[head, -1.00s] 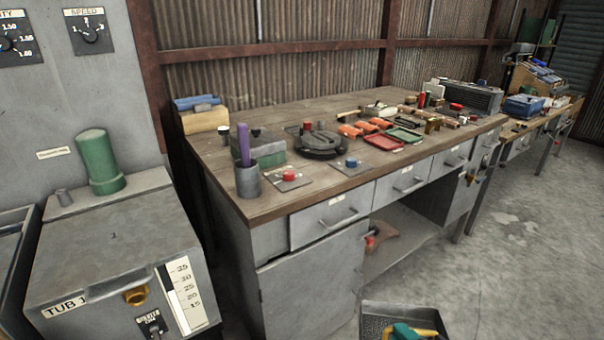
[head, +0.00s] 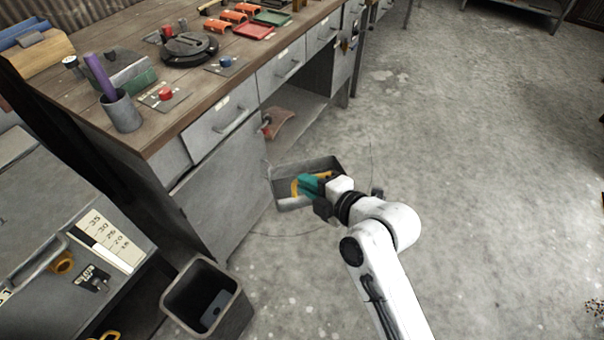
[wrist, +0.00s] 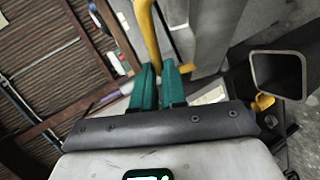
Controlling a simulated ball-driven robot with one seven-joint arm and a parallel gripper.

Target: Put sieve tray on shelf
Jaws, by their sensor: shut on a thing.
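The sieve tray looks to be the shallow grey tray (head: 322,163) in the head view, held above the floor in front of the bench. A yellow handle (head: 295,187) shows at it; the yellow bar (wrist: 148,35) also shows in the wrist view. My gripper (head: 306,186) has teal fingers that are shut on this yellow handle; the fingers (wrist: 157,70) also show in the wrist view. My gripper and arm hide part of the tray. The open shelf (head: 312,128) is under the bench, behind and above the tray in the picture.
A brown object with a red part (head: 281,124) lies at the shelf's left end. The bench top (head: 160,128) carries tools and coloured trays. An open grey bin (head: 207,298) stands at lower left beside a grey tub cabinet (head: 60,225). The floor (head: 480,150) to the right is clear.

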